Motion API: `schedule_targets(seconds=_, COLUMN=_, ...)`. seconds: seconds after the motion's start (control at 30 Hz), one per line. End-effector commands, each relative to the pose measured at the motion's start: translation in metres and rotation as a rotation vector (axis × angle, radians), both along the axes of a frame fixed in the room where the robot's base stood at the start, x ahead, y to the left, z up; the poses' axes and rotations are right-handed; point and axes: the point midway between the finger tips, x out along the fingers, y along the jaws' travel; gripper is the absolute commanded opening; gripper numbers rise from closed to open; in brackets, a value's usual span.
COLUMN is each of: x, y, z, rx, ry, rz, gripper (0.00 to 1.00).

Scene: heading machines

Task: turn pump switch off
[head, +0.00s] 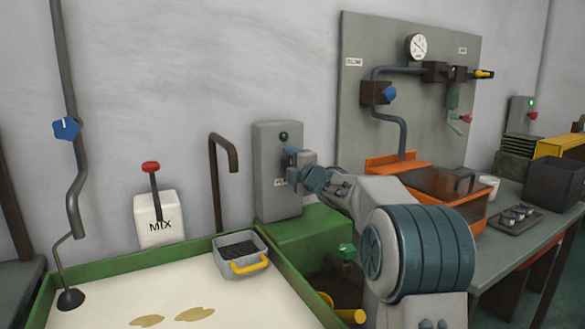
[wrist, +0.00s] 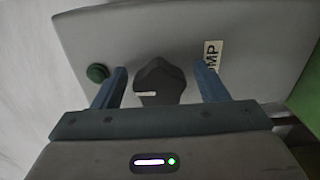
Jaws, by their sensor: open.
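The pump switch is a dark rotary knob (wrist: 160,82) with a light pointer mark, on a grey box (head: 277,150) fixed at the wall. A label ending in "MP" (wrist: 212,54) is beside the knob in the wrist view. A dark green lamp (wrist: 97,73) is also on the box face. My gripper (wrist: 163,88) is open, with one blue finger on each side of the knob. Gaps show between the fingers and the knob. In the head view my gripper (head: 294,163) is at the box front and hides the knob.
A green-rimmed tray (head: 140,259) with pale liquid is at front left, holding a grey basket (head: 228,262). A MIX lever box (head: 158,218) and a bent pipe (head: 215,180) stand left of the pump box. A grey panel (head: 345,120) with pipes is to the right.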

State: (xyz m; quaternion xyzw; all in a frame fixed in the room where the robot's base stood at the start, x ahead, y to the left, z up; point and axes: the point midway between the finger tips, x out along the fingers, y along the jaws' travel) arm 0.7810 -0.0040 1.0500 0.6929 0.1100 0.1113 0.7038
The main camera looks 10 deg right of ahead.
Motion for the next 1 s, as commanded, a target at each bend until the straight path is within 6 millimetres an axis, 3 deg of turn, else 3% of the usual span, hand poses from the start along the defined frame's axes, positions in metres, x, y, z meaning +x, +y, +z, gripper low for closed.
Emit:
schedule_targets(seconds=0.27, x=-0.026, y=-0.010, z=0.001, rx=-0.001, ry=0.000, rz=-0.003, gripper=0.67)
schedule_targets(seconds=0.7, x=-0.107, y=-0.034, z=0.000, rx=-0.001, ry=0.001, rz=-0.001, gripper=0.67)
schedule_targets(seconds=1.0, x=-0.131, y=-0.041, z=0.000, rx=0.000, ry=0.000, rz=0.002, gripper=0.67)
